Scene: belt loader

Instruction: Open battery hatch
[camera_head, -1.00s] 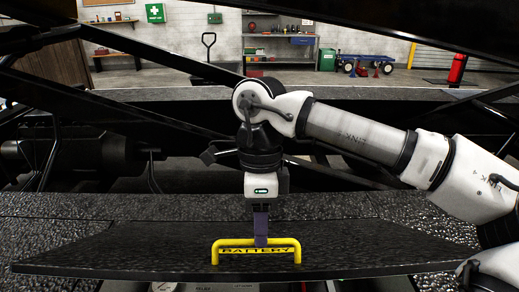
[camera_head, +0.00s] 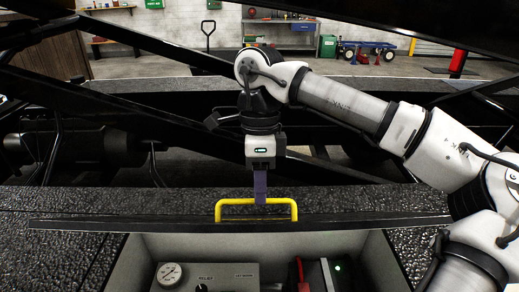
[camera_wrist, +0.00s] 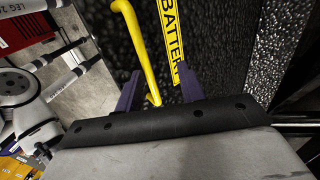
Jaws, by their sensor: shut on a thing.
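The battery hatch (camera_head: 380,221) is a black textured panel. In the head view it is raised and seen almost edge-on as a thin dark strip, with the compartment (camera_head: 135,265) below it exposed. A yellow bar handle (camera_head: 283,202) stands on the hatch. My gripper (camera_head: 260,202) comes down from above with its purple fingers on the middle of the handle, shut on it. The wrist view shows the fingers (camera_wrist: 158,98) either side of the yellow handle (camera_wrist: 140,45), beside the yellow BATTERY label (camera_wrist: 171,40) on the hatch.
Black diagonal beams (camera_head: 130,111) cross behind my arm.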

